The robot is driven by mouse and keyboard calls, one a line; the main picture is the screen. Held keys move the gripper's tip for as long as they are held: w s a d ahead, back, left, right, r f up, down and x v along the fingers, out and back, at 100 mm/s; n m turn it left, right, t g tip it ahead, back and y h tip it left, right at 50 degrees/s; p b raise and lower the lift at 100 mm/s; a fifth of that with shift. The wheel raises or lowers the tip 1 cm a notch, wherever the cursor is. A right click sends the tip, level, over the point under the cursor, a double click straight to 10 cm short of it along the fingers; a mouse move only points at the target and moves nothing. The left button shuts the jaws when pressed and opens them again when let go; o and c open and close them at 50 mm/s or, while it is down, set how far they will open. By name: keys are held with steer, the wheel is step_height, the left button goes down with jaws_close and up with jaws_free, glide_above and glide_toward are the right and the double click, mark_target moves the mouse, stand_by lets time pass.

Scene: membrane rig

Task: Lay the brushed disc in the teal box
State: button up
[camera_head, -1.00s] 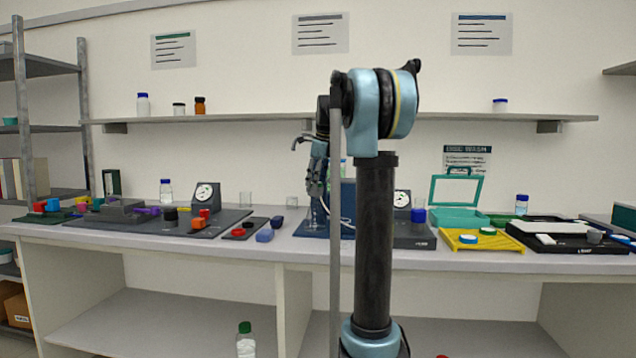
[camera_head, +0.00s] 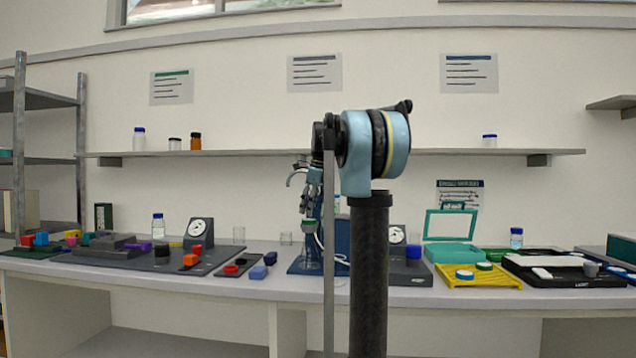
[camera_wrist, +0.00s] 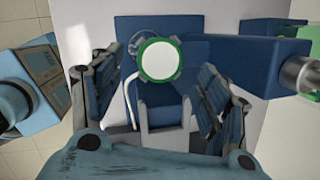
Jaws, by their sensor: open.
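My gripper (camera_head: 308,207) is open and points down at the blue stand (camera_head: 300,264) near the middle of the bench. In the wrist view a white round disc with a green rim (camera_wrist: 158,60) lies between and beyond the spread fingers (camera_wrist: 160,82). It shows as a small green-rimmed piece (camera_head: 308,223) just under my gripper in the head view. Contact is not clear, and I cannot tell whether its face is brushed. The teal box (camera_head: 452,256) stands right of my arm with its lid raised; its inside is hard to see.
A yellow rack (camera_head: 480,281) holds a blue-rimmed disc (camera_head: 464,274) and a green-rimmed disc (camera_head: 484,266). A black tray (camera_head: 565,275) lies right of it. A gauge block with a blue piece (camera_head: 413,252) stands between stand and box. Blocks and a dial (camera_head: 198,233) stand left.

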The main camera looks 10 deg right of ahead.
steer(key=v, duration=1.3)
steer(key=shift+r, duration=0.3)
steer(key=shift+s+a+f, duration=0.1)
steer(key=shift+s+a, duration=0.05)
